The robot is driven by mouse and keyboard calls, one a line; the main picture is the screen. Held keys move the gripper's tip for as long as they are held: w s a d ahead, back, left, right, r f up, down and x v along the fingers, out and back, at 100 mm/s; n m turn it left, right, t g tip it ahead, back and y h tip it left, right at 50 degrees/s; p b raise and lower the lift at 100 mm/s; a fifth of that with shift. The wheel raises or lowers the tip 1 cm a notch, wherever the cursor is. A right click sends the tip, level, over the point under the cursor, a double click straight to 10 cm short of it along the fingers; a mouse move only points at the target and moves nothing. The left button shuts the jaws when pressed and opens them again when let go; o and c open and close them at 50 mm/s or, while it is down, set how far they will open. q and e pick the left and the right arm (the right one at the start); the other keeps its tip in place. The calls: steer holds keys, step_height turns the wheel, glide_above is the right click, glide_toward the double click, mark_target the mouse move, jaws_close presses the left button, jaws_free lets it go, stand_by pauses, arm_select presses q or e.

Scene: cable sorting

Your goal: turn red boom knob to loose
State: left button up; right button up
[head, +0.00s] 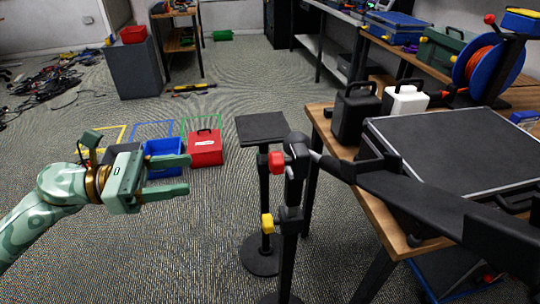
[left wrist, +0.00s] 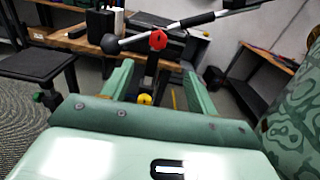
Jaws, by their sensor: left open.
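The red boom knob (head: 276,161) is on the clamp at the top of a black upright stand (head: 291,220), left of the table. A yellow knob (head: 267,223) sits lower on the same stand. A dark boom (head: 400,190) runs from the clamp to the lower right. My left gripper (head: 188,174) is open and empty, left of the red knob and apart from it. In the left wrist view the red knob (left wrist: 158,40) shows beyond the open fingers (left wrist: 157,85), with the yellow knob (left wrist: 145,99) lower down. My right gripper is not in view.
A wooden table (head: 395,225) at right holds a black case (head: 440,145) and small boxes. A dark pedestal (head: 261,127) stands just behind the stand. Red (head: 205,152) and blue (head: 163,162) bins sit on the floor behind my gripper. Floor at lower left is clear.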

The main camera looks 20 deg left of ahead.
arm_select(q)
steer(key=b, duration=0.2)
glide_toward(269, 161)
steer(key=x, duration=0.8)
steer(key=shift+w+d+p, duration=0.15)
steer(key=shift+d+p, duration=0.1)
steer(key=shift+p, duration=0.1)
steer(key=shift+w+d, duration=0.2)
steer(key=shift+d, duration=0.2)
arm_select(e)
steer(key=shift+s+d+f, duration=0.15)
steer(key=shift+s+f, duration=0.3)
arm_select(q)
steer(key=shift+c, duration=0.3)
steer(key=c, duration=0.9)
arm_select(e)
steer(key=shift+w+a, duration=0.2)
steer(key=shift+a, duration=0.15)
